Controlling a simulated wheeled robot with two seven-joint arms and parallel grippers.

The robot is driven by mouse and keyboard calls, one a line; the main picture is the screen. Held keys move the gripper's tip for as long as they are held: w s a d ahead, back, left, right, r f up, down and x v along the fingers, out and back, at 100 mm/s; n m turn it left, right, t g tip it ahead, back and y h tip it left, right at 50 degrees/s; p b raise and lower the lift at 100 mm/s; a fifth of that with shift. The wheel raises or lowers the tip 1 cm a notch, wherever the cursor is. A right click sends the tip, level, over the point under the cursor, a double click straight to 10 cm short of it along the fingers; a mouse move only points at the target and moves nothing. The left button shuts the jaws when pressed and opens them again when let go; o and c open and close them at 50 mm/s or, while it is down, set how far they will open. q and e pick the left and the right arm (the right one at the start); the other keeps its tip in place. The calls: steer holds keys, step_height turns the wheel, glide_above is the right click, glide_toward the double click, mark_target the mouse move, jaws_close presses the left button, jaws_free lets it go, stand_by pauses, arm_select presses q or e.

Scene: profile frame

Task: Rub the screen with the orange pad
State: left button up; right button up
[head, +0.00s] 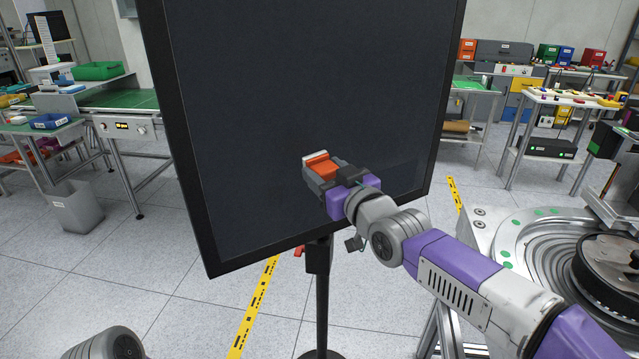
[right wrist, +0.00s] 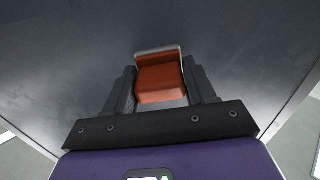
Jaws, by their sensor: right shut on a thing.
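The large dark screen (head: 300,80) stands upright in a black frame on a black pole, filling the middle of the head view. It also fills most of the right wrist view (right wrist: 70,60). My right gripper (head: 321,170) is in front of the lower middle of the screen. It is shut on the orange pad (head: 323,166), which has a pale strip along its far edge. In the right wrist view the pad (right wrist: 160,80) sits between both fingers, its pale edge towards the screen. The pad is at or very near the screen; I cannot tell whether it touches. My left gripper is out of view.
A grey bin (head: 77,208) and a green-topped conveyor (head: 120,100) are at the left. Workbenches (head: 570,98) stand at the back right. Yellow-black tape (head: 255,305) marks the floor.

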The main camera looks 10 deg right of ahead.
steer(key=shift+r+p, duration=0.8)
steer(key=shift+r, duration=0.4)
steer(key=shift+s+a, duration=0.3)
steer(key=shift+a, duration=0.45)
steer(key=shift+s+a, duration=0.1)
steer(key=shift+a, duration=0.15)
steer(key=shift+s+a+r+p, duration=0.1)
steer(key=shift+a+p, duration=0.25)
steer(key=shift+p, duration=0.75)
steer(key=shift+s+a+f+p, duration=0.2)
steer(key=shift+a+p, duration=0.2)
steer(key=shift+p, duration=0.25)
